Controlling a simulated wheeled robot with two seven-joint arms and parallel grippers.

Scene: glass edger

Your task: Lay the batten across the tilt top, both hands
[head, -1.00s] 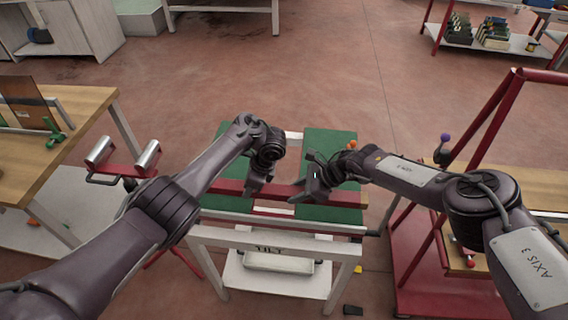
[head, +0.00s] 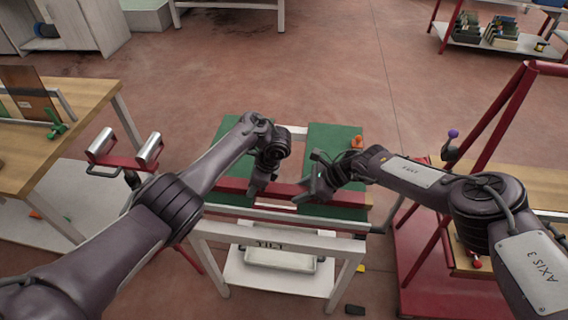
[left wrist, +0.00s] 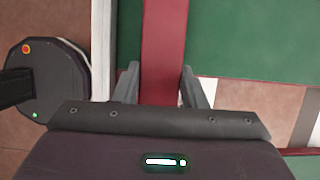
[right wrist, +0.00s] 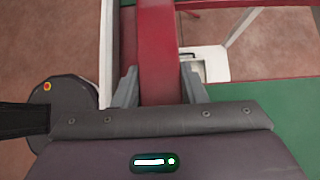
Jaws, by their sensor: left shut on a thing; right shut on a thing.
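The red batten (head: 342,196) runs left to right along the near part of the green tilt top (head: 335,142), which stands on a white frame marked TILT. My left gripper (head: 257,189) is shut on the batten left of its middle. My right gripper (head: 304,195) is shut on it further right. The batten passes between the fingers in the left wrist view (left wrist: 163,40) and the right wrist view (right wrist: 158,60). Whether it touches the top I cannot tell.
A roller stand (head: 125,162) and a wooden bench (head: 80,108) are at the left. A red frame (head: 497,125) with an adjoining wooden surface is at the right. An orange item (head: 357,142) sits at the top's far right edge.

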